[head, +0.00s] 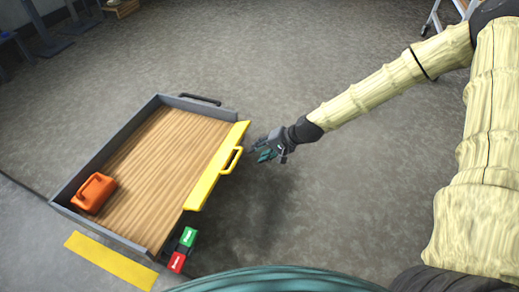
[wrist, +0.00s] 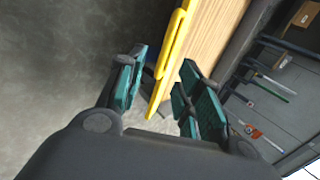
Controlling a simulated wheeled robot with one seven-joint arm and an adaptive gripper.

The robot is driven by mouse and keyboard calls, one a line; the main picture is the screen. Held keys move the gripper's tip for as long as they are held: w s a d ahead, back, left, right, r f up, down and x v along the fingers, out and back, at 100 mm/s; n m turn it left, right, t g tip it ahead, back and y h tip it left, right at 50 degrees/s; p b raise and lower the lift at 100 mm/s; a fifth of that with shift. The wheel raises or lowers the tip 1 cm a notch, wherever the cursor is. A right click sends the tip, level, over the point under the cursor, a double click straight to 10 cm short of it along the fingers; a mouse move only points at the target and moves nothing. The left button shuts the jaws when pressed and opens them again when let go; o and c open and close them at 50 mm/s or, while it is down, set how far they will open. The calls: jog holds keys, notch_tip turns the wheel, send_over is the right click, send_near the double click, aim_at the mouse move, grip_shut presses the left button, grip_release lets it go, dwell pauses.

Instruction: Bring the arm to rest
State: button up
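My arm reaches in from the right side of the head view. My gripper (head: 262,150) hangs just right of the yellow panel (head: 218,165) and its handle (head: 232,160). A small gap shows between them in the head view. In the wrist view my gripper (wrist: 163,68) has its two teal-padded fingers well apart. The yellow panel (wrist: 158,95) shows beyond and between the fingers, with nothing seen gripped.
A grey-walled box with a wooden floor (head: 160,160) stands at left. A ladder (head: 433,15) stands far right. Open floor lies behind.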

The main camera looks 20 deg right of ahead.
jog(key=shift+f, duration=0.1)
jog(key=s+a+f+n+g+h+p, duration=0.1)
jog(key=s+a+f+g, duration=0.1)
jog(key=s+f, duration=0.55)
jog(key=s+a+f+n+g+h+p, duration=0.15)
jog(key=s+f, duration=0.25)
jog(key=s, duration=0.6)
jog(key=s+d+f+n+g+h, duration=0.1)
jog(key=s+d+n+h, duration=0.15)
jog(key=s, duration=0.75)
jog(key=s+d+f+n+g+h, duration=0.1)
jog(key=s+d+f+n+h, duration=0.15)
jog(key=s, duration=0.75)
notch_tip(320, 180, up, 39)
jog(key=p, duration=3.8)
jog(key=shift+s+d+y+p, duration=0.2)
jog(key=shift+d+y+p, duration=0.05)
jog(key=shift+y+p, duration=0.1)
